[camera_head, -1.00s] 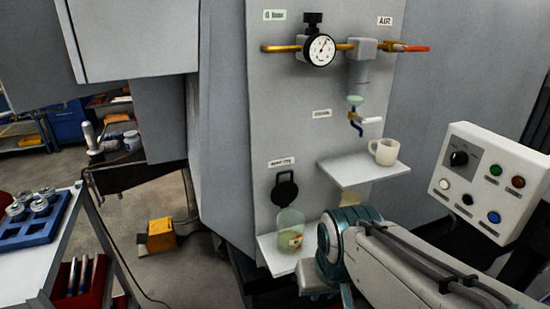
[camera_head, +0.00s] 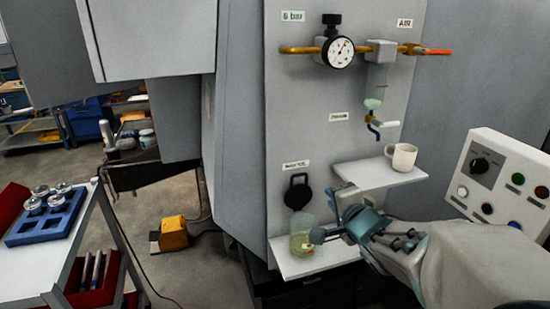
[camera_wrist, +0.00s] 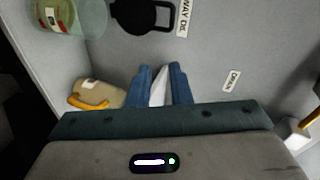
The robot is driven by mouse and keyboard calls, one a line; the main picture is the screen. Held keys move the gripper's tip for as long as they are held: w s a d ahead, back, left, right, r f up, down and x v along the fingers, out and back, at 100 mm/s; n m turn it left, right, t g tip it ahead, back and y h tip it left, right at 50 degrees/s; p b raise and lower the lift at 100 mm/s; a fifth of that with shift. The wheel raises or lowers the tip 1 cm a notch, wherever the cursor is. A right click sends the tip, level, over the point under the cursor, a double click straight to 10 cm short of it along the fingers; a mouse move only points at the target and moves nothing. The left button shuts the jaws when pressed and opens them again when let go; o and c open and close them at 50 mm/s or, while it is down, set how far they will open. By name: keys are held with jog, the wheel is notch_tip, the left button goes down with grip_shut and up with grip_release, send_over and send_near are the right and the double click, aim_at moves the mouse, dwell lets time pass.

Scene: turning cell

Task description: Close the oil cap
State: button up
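The oil cap (camera_head: 298,193) is black, a round disc with a loop at its top, on the grey panel below a small label. In the wrist view the oil cap (camera_wrist: 132,16) is at the top edge, partly cut off, beside the "WAY OIL" label (camera_wrist: 185,18). I cannot tell how its lid sits on the filler. My gripper (camera_head: 328,216) is right of and below the cap, apart from it. In the wrist view its two blue fingers (camera_wrist: 163,86) stand apart with a gap showing a pale surface, nothing visibly held.
A clear beaker (camera_head: 302,238) stands on the lower white shelf (camera_head: 318,262), left of my gripper. The upper shelf (camera_head: 378,173) holds a mug (camera_head: 402,157). A beige object with a yellow part (camera_wrist: 97,94) lies beyond the fingers. A control box (camera_head: 500,185) is at the right.

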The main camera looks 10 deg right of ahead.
aim_at(301, 176)
jog(key=w+a, duration=0.1)
jog(key=w, duration=0.3)
jog(key=w+a+f+y, duration=0.1)
jog(key=w, duration=0.4)
jog(key=w+a+f+m+y, duration=0.1)
jog(key=w+a, duration=0.1)
jog(key=w, duration=0.2)
jog(key=shift+w+a+f, duration=0.1)
jog(key=shift+w+f, duration=0.1)
jog(key=shift+f, duration=0.05)
grip_shut()
